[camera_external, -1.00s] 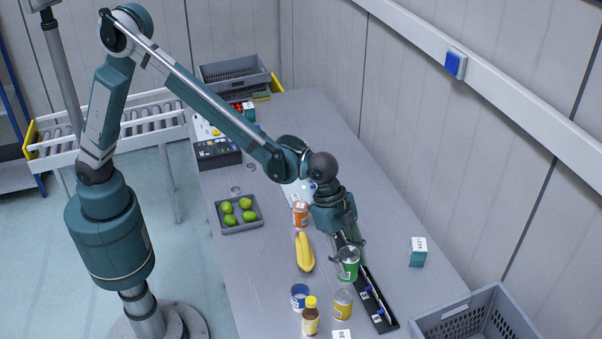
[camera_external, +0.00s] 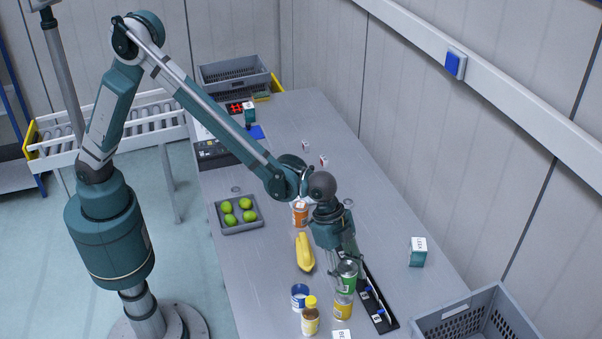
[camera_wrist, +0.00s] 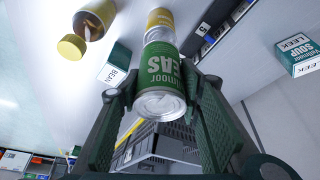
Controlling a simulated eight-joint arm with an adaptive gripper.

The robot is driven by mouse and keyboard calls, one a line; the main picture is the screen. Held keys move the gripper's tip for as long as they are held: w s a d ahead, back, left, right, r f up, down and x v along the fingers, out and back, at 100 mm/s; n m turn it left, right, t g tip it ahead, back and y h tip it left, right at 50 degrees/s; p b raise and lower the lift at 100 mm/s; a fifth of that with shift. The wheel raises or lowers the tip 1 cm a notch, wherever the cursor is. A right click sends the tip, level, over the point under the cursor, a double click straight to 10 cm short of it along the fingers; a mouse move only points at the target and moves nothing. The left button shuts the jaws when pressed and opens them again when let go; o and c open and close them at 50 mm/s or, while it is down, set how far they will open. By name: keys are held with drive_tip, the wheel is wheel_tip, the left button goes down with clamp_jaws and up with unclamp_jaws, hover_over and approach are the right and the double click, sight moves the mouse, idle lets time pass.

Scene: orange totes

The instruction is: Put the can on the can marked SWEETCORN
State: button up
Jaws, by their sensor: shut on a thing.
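My gripper (camera_wrist: 157,84) is shut on a green can (camera_wrist: 158,66) whose label reads in part "EAS"; the can is upside down in the wrist view. In the external view the green can (camera_external: 347,277) is held upright, and its lower end overlaps the top of a yellow can (camera_external: 343,308). The yellow can also shows in the wrist view (camera_wrist: 159,18), just beyond the green can, with its silver lid partly visible. I cannot read the yellow can's marking, nor tell whether the two cans touch.
A bottle with a yellow cap (camera_external: 310,318) and a blue-and-white can (camera_external: 299,296) stand left of the yellow can. A black rack (camera_external: 380,315) lies close on the right. A banana (camera_external: 304,252) and a grey tray of limes (camera_external: 240,228) are behind. A grey crate (camera_external: 470,318) is front right.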

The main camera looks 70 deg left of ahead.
sight(340, 263)
drive_tip(key=shift+f, duration=1.85)
drive_tip(key=shift+f, duration=0.2)
drive_tip(key=o, duration=1.1)
drive_tip(key=shift+o, duration=0.2)
drive_tip(key=shift+r, duration=0.15)
drive_tip(key=shift+r, duration=0.1)
drive_tip(key=shift+v, duration=6)
